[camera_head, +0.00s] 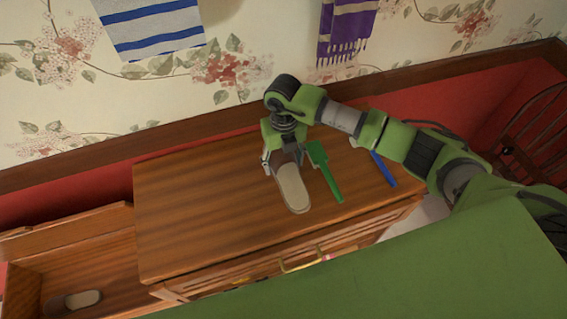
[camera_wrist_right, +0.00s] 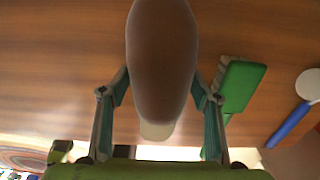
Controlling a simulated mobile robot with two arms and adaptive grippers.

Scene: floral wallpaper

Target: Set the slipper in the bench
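A slipper with a brown upper and a pale sole (camera_head: 293,188) is over the wooden cabinet top, its pale end toward the front. My right gripper (camera_head: 283,163) is at its brown end. In the right wrist view the slipper (camera_wrist_right: 163,65) lies between the two fingers (camera_wrist_right: 162,85), which press against its sides. It looks close to the camera, apparently raised off the wood; the exact height is unclear. The bench (camera_head: 105,257) is an open wooden box at lower left, its lid up. A matching slipper (camera_head: 82,300) lies inside. My left gripper is out of view.
A green brush (camera_head: 322,170) lies just right of the held slipper. A blue-handled tool (camera_head: 383,169) lies farther right, partly behind my right arm. The left part of the cabinet top (camera_head: 195,205) is clear. A wooden chair (camera_head: 535,130) stands at right.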

